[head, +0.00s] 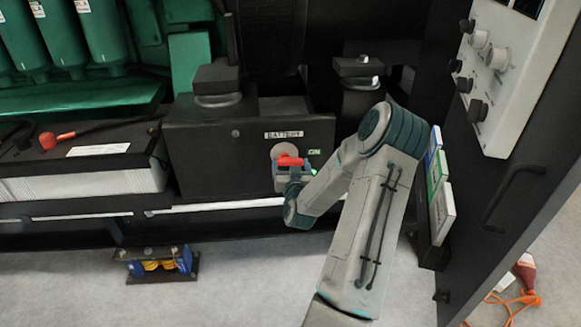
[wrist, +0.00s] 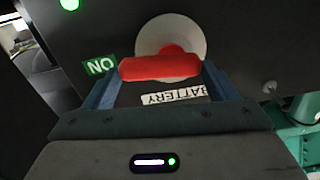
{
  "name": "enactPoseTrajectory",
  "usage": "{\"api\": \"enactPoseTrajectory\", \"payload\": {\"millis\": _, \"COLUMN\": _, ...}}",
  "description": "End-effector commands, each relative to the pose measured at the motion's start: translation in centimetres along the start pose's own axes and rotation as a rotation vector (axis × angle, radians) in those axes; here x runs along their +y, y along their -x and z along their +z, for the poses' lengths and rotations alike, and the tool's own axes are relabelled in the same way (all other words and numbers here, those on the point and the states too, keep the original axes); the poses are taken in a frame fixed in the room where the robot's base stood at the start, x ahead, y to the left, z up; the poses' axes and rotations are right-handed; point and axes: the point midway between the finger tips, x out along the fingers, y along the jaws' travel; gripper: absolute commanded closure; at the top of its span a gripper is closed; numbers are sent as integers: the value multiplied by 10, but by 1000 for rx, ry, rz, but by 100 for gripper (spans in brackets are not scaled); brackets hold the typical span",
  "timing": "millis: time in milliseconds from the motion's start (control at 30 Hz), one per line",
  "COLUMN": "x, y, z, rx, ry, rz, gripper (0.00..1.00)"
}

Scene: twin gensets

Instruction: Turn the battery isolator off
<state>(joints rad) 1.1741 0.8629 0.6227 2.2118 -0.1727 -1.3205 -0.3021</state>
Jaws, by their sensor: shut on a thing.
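The battery isolator is a red handle (head: 290,161) on a round pale disc (head: 278,151), set on the front of a black box (head: 205,160) under a "BATTERY" label (head: 284,134). A green "ON" label (head: 314,152) is to its right. My gripper (head: 291,172) is at the handle, its fingers on either side of it. In the wrist view the red handle (wrist: 160,67) lies across between the two blue fingers (wrist: 160,85), which are shut on its ends. The handle looks roughly level in the head view. The disc (wrist: 172,48) shows behind it.
A battery (head: 80,165) with a red-capped terminal is at the left. A white control panel (head: 510,70) with knobs and a door handle (head: 513,195) are at the right. A blue and yellow device (head: 158,264) sits low on the left. The grey floor in front is mostly clear.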

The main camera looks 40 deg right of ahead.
Motion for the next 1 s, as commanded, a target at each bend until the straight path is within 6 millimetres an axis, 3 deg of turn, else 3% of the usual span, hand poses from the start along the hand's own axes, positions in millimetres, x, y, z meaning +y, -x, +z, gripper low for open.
{"api": "enactPoseTrajectory", "payload": {"millis": 1000, "x": -2, "y": 0, "z": 16, "rx": -1, "ry": -938, "rz": -2, "gripper": 43}}
